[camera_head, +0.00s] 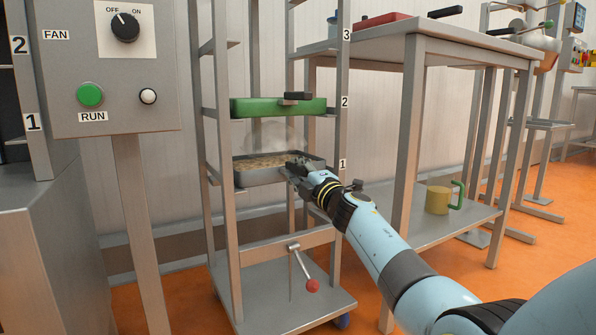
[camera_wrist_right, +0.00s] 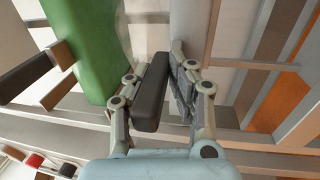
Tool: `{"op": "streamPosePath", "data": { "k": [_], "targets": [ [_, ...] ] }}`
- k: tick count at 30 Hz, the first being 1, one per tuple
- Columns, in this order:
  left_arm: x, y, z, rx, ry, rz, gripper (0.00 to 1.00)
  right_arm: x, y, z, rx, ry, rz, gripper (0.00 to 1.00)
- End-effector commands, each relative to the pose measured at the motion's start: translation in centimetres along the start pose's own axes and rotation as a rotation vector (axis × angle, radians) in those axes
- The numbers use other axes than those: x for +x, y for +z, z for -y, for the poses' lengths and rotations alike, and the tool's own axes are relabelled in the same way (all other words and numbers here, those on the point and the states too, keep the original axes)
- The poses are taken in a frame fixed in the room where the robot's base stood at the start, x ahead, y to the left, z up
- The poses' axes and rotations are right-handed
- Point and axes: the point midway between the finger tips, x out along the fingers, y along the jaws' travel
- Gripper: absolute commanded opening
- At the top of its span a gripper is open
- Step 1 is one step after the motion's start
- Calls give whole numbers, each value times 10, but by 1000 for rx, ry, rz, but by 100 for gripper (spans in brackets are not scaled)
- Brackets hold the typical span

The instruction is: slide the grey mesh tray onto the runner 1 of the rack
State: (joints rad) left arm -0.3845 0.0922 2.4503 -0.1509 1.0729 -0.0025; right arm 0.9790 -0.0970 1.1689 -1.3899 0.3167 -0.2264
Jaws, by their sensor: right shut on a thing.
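The grey mesh tray (camera_head: 243,178) holds a layer of light brown contents, with a faint haze above it. It is roughly level, between the posts of the rack (camera_head: 233,220), near the height of the label 1 (camera_head: 342,164). I cannot tell whether it rests on the runners. My right gripper (camera_head: 300,168) is at the tray's front right side. In the right wrist view my right gripper (camera_wrist_right: 160,95) is shut on a dark handle (camera_wrist_right: 152,92), with the tray's grey side (camera_wrist_right: 198,28) just beyond. My left gripper is not in view.
A green tray (camera_head: 275,108) with a dark handle sits at level 2, close above. A lever with a red knob (camera_head: 312,285) is low on the rack. A table (camera_head: 412,110) stands right, with a yellow mug (camera_head: 437,200) on its shelf. A control box (camera_head: 110,80) stands left.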

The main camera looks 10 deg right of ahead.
Motion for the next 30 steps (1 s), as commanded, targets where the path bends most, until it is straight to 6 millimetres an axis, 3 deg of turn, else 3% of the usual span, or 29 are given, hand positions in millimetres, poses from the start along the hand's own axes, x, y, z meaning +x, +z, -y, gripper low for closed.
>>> {"op": "streamPosePath", "data": {
  "k": [1,7,17,20,30],
  "targets": [
    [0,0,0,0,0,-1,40,1,0,-3,0,5,-1,21],
    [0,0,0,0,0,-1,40,1,0,-2,0,3,0,47],
    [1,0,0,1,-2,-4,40,-4,0,2,1,-2,1,47],
    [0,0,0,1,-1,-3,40,-16,0,2,0,-2,1,47],
    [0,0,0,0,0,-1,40,-89,0,0,-1,0,1,47]
  ]
}}
